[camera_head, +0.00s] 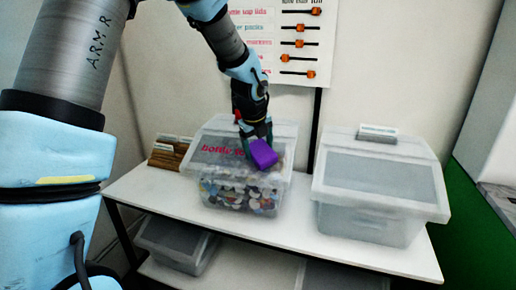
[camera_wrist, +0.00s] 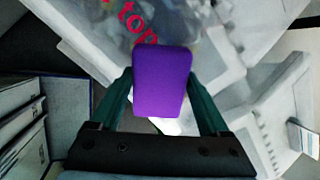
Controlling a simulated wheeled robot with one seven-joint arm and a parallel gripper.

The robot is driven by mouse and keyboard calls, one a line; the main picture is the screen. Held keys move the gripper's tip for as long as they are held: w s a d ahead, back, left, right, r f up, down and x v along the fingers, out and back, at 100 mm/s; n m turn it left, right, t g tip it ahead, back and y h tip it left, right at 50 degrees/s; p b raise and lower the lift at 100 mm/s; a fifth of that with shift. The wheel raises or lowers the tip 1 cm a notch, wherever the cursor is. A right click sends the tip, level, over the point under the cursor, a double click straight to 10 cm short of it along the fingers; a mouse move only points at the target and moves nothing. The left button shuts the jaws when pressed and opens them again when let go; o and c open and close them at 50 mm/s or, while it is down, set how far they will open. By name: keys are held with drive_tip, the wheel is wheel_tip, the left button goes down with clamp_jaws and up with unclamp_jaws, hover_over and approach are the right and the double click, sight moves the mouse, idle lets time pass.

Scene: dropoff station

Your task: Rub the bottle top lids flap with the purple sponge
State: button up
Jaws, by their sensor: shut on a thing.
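My gripper (camera_wrist: 162,97) is shut on the purple sponge (camera_wrist: 162,80), which sits between its two green fingers. In the head view the purple sponge (camera_head: 262,153) is over the right part of the lid flap (camera_head: 222,149) of the bottle top bin. The bin (camera_head: 240,195) is clear plastic, filled with colourful bottle tops, and has pink lettering on its flap. The sponge and gripper hide part of the flap and lettering. In the wrist view the pink letters "top" (camera_wrist: 137,22) show just above the sponge. I cannot tell whether the sponge touches the flap.
A second clear bin (camera_head: 375,190) with a grey lid stands at the right on the white table (camera_head: 330,252). Brown file boxes (camera_head: 168,153) are at the left. Another bin (camera_head: 175,245) is on the lower shelf. A board with orange sliders (camera_head: 300,43) hangs behind.

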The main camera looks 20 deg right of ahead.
sight(285, 162)
drive_tip(key=shift+b+x, duration=0.4)
drive_tip(key=shift+x, duration=0.65)
idle(0.7)
drive_tip(key=shift+d, duration=0.1)
drive_tip(key=shift+s+d+b, duration=0.25)
drive_tip(key=shift+s+d, duration=1)
drive_tip(key=shift+d, duration=0.25)
drive_tip(key=shift+s+d+b, duration=0.25)
drive_tip(key=shift+s+d, duration=0.95)
drive_tip(key=shift+d, duration=0.25)
